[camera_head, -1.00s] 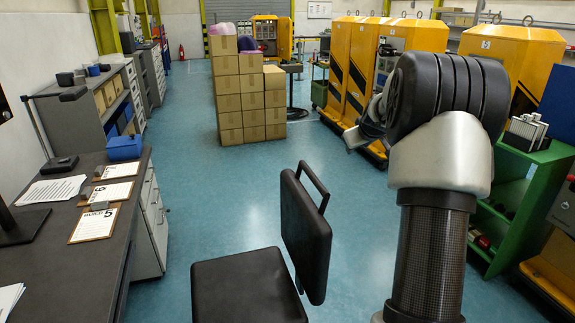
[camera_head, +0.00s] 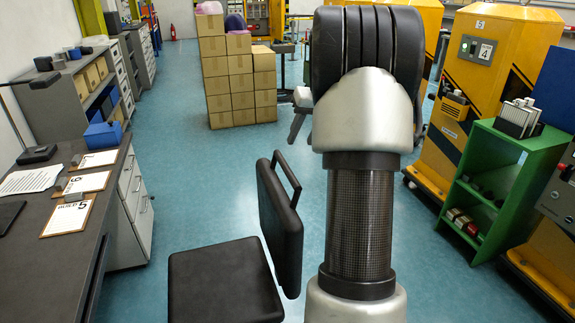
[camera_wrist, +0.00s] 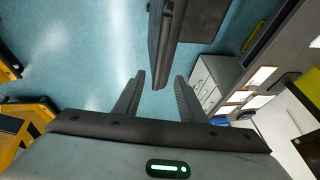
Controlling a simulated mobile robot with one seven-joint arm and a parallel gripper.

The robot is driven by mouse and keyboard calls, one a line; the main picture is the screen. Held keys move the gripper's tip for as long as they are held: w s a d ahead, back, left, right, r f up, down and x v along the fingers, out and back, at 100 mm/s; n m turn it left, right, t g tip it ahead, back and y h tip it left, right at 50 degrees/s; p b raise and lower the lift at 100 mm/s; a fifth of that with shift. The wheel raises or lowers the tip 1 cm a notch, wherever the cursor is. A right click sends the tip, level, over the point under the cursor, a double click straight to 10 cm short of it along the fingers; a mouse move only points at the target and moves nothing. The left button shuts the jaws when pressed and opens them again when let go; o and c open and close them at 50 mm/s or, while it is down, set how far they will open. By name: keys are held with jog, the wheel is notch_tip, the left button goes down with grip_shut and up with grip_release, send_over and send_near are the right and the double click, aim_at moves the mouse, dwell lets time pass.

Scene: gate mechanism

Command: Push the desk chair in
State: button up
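The black desk chair stands on the blue floor right of the dark desk (camera_head: 75,245). Its seat (camera_head: 222,285) is clear of the desk edge, with floor between them. Its backrest (camera_head: 281,225), topped by a bar handle, is on the seat's right side. In the head view my arm hides my gripper. In the wrist view my gripper (camera_wrist: 160,76) is open and empty. The backrest (camera_wrist: 168,40) shows edge-on ahead, its end lined up with the gap between the fingertips; I cannot tell how far off. The seat (camera_wrist: 205,15) is behind it.
White drawers (camera_head: 132,205) stand under the desk. Stacked cardboard boxes (camera_head: 228,85) stand at the back. A green shelf (camera_head: 500,190) and yellow cabinets (camera_head: 490,70) line the right side. The floor between chair and boxes is clear.

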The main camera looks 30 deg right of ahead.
aim_at(288, 167)
jog(key=b+x, duration=0.1)
jog(key=x, duration=1.2)
jog(key=shift+f, duration=0.1)
grip_shut()
